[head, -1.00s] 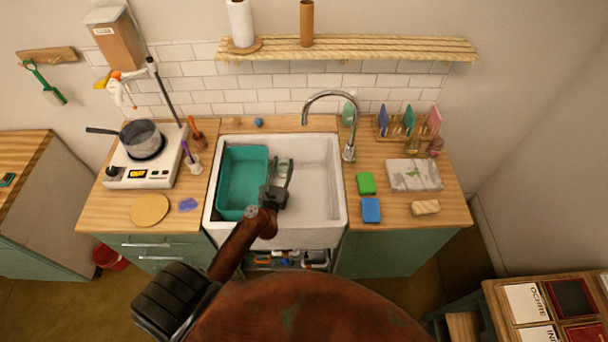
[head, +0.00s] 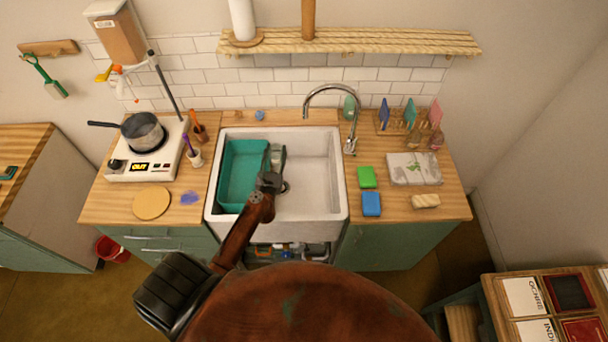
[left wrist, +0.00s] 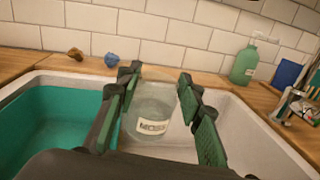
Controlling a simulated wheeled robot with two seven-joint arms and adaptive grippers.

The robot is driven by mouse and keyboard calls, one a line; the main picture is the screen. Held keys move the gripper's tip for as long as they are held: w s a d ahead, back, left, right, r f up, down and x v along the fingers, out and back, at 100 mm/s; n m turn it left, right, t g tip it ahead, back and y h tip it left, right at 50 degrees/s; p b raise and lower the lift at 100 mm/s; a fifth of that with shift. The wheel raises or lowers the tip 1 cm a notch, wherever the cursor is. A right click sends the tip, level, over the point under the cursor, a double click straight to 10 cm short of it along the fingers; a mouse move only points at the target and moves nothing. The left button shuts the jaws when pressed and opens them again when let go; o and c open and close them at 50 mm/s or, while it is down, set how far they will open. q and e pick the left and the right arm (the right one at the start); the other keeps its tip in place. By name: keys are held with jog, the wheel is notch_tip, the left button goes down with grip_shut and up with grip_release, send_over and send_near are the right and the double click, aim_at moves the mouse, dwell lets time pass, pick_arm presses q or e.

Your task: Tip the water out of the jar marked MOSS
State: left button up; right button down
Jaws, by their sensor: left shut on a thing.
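The clear jar marked MOSS (left wrist: 150,119) is between the fingers of my left gripper (left wrist: 160,92) in the left wrist view, label facing me. It looks near upright there; I cannot make out a water level. In the head view my left gripper (head: 272,170) is shut on the jar (head: 278,155) over the white sink (head: 312,185), by the right edge of the teal basin (head: 240,170). The fingers partly hide the jar in the head view. My right gripper is not in view.
A chrome tap (head: 350,130) arches over the back right of the sink. Green (head: 367,177) and blue (head: 371,204) sponges lie on the right counter. A pot (head: 143,131) sits on a hotplate at left. The sink's right half is clear.

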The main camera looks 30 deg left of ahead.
pick_arm(q)
jog(key=shift+d+f+m+b, duration=0.5)
jog(key=shift+f+m+b, duration=0.1)
jog(key=shift+b, duration=0.4)
jog(key=shift+w+d+r+m+t, duration=0.1)
jog(key=shift+d+r+m+t, duration=0.1)
jog(key=shift+d+m+t, duration=0.15)
jog(key=d+r+m+t+h+b, duration=0.1)
jog(key=d+r+m+t+b, duration=0.1)
jog(key=m, duration=0.7)
jog(key=shift+w+d+r+b, duration=0.3)
jog(key=shift+d+r+b, duration=0.55)
jog(key=shift+d+r, duration=0.6)
jog(key=shift+d+f+m+t+b, duration=0.2)
jog(key=shift+f+m+t+b, duration=0.1)
jog(key=shift+m, duration=0.25)
jog(key=shift+r+h, duration=0.1)
jog(key=shift+h, duration=0.2)
jog(key=shift+d+m+t+h+b, duration=0.1)
jog(key=shift+m+t+h+b, duration=0.25)
jog(key=shift+m, duration=0.6)
jog(key=shift+d+m+h+b, duration=0.15)
jog(key=shift+m+b, duration=0.25)
jog(key=shift+m, duration=0.55)
